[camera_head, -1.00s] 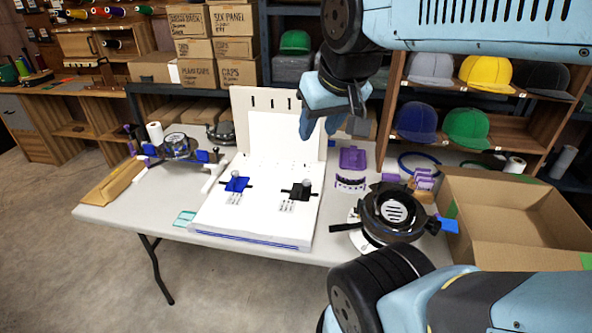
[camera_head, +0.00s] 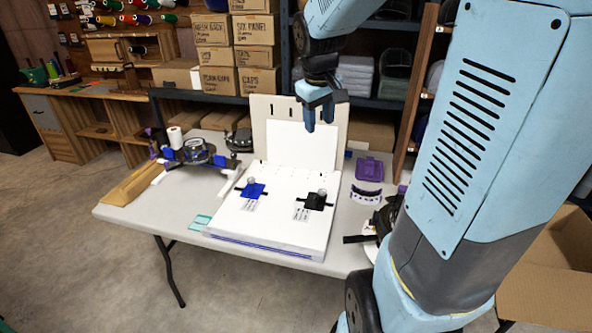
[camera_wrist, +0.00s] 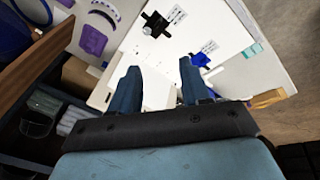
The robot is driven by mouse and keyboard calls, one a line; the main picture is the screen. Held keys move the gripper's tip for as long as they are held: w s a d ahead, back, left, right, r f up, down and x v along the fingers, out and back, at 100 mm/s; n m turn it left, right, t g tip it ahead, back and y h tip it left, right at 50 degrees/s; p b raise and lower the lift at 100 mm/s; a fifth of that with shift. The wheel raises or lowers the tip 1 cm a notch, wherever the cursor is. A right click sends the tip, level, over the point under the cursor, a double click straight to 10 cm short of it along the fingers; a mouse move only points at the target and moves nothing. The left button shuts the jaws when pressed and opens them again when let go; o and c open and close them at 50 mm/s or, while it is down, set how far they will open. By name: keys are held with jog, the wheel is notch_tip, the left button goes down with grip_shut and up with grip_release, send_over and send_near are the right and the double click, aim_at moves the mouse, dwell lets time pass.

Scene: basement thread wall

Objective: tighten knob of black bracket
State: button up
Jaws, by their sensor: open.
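The black bracket (camera_head: 316,202) sits on the right part of the white board (camera_head: 262,238) on the table, with a light knob (camera_head: 322,192) on top. A blue bracket (camera_head: 252,190) sits to its left on the same board. My gripper (camera_head: 318,122) is open and empty, in the air above the board's back part, in front of the upright white panel (camera_head: 290,146). In the wrist view, the fingers (camera_wrist: 157,88) are spread apart, and the black bracket (camera_wrist: 155,24) and blue bracket (camera_wrist: 200,60) lie beyond them.
A purple tray (camera_head: 369,168) and a white-and-purple curved piece (camera_head: 366,195) lie right of the board. A clamp-like device (camera_head: 195,150) stands at the left. My arm hides much of the right side, including part of a cardboard box (camera_head: 548,285).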

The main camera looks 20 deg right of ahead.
jog(key=w+d+f+n+g, duration=0.2)
jog(key=w+d+f, duration=0.3)
jog(key=w+f, duration=0.4)
jog(key=n+y, duration=0.2)
send_near(321, 190)
jog(key=shift+g, duration=0.4)
jog(key=f, duration=0.8)
jog(key=shift+w+a+f, duration=0.15)
jog(key=shift+w+f, duration=0.1)
jog(key=shift+w, duration=0.15)
jog(key=shift+c, duration=0.2)
